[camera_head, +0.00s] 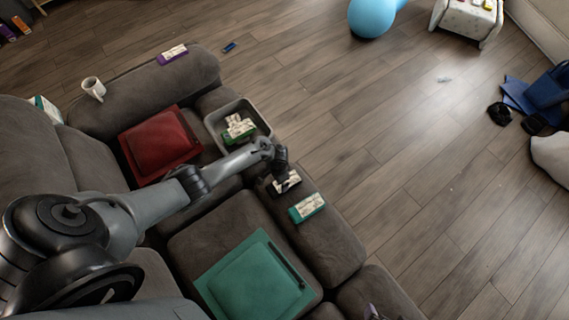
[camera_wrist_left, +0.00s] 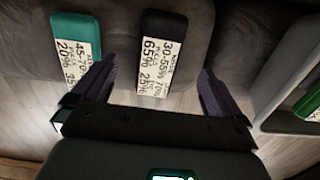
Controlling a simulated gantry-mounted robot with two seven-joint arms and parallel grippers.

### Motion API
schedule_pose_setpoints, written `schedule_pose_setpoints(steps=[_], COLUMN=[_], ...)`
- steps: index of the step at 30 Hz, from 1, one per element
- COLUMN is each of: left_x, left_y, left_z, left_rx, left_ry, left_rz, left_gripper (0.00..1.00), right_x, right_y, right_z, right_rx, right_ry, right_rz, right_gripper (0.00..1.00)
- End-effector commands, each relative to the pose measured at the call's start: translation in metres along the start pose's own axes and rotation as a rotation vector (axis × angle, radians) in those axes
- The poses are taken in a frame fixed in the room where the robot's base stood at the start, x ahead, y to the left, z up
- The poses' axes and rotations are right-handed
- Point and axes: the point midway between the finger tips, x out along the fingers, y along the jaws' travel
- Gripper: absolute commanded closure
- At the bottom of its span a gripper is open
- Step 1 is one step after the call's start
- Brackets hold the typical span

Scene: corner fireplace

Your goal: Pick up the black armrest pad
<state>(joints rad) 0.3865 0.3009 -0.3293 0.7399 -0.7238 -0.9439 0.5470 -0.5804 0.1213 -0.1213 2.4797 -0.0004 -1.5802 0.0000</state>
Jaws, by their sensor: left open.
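The black armrest pad (camera_wrist_left: 164,24) has a white printed label and lies on the grey sofa's front edge. In the head view the black pad (camera_head: 290,186) shows just below my left gripper (camera_head: 281,160), partly covered by it. My left gripper (camera_wrist_left: 156,72) is open. In the left wrist view its two fingers appear on either side of the black pad, with gaps to both sides, and nothing is held. I cannot tell the exact height between the fingertips and the pad. My right gripper is not in view.
A teal pad (camera_head: 307,207) lies close beside the black one. A grey tray (camera_head: 212,122) holding a green pad (camera_head: 240,135) stands on the other side. Open wooden floor lies right.

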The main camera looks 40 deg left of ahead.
Motion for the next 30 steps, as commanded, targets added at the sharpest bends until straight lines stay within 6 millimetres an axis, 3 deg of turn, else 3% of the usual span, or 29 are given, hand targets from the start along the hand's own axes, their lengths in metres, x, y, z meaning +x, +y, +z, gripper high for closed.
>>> schedule_pose_setpoints(steps=[3, 6, 13, 22, 30], left_x=[0.003, 0.011, 0.041, 0.056, 0.088], left_y=[-0.005, -0.006, -0.007, -0.006, -0.005], left_z=[-0.018, -0.025, -0.026, -0.028, -0.034], left_rx=[0.0, 0.0, 0.0, 0.0, 0.0], left_ry=[0.026, 0.035, 0.035, 0.037, 0.036], left_rz=[-0.008, -0.009, -0.01, -0.01, -0.01], left_gripper=[0.0, 0.0, 0.0, 0.0, 0.0], right_x=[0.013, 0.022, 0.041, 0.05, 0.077], right_y=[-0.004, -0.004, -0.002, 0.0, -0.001], right_z=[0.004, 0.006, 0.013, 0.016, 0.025], right_rx=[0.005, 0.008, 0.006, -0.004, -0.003], right_ry=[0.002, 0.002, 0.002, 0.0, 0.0], right_rz=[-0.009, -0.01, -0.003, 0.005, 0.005], right_gripper=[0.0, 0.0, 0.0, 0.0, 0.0])
